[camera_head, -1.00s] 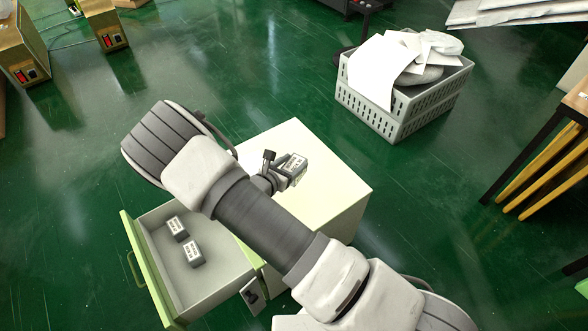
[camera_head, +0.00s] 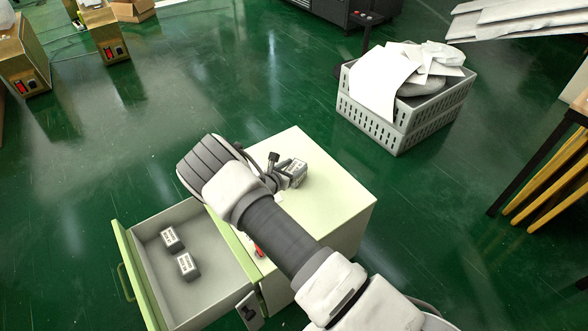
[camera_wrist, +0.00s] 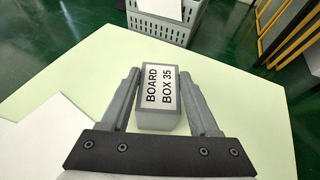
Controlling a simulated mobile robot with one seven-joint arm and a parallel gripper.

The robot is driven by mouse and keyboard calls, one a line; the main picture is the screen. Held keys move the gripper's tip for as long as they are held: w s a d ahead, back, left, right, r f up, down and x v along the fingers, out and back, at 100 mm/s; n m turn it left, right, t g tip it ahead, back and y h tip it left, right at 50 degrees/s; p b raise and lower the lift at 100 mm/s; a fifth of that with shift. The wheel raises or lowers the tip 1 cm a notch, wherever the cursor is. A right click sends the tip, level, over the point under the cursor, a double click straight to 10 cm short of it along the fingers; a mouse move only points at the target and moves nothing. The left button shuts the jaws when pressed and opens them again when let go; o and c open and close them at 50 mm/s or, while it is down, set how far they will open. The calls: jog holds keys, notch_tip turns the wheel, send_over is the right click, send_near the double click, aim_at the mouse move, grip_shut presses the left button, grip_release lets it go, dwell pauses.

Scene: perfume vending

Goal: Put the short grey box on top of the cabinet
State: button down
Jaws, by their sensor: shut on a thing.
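A short grey box (camera_wrist: 158,92) with a white label reading "BOARD BOX 35" is between the fingers of my gripper (camera_wrist: 160,100) in the wrist view. My gripper is shut on it. In the head view the grey box (camera_head: 293,170) and my gripper (camera_head: 280,172) are over the pale top of the cabinet (camera_head: 335,192). I cannot tell whether the box touches the top. My arm hides part of the cabinet.
The cabinet's drawer (camera_head: 196,217) is open at the left, with two grey labelled boxes (camera_head: 172,239) (camera_head: 187,266) inside. A grey crate (camera_head: 395,135) of papers stands behind on the green floor. A wooden-legged table (camera_head: 550,160) is at the right.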

jog(key=shift+r, duration=0.15)
jog(key=shift+c, duration=0.6)
grip_release()
jog(key=shift+f, duration=0.2)
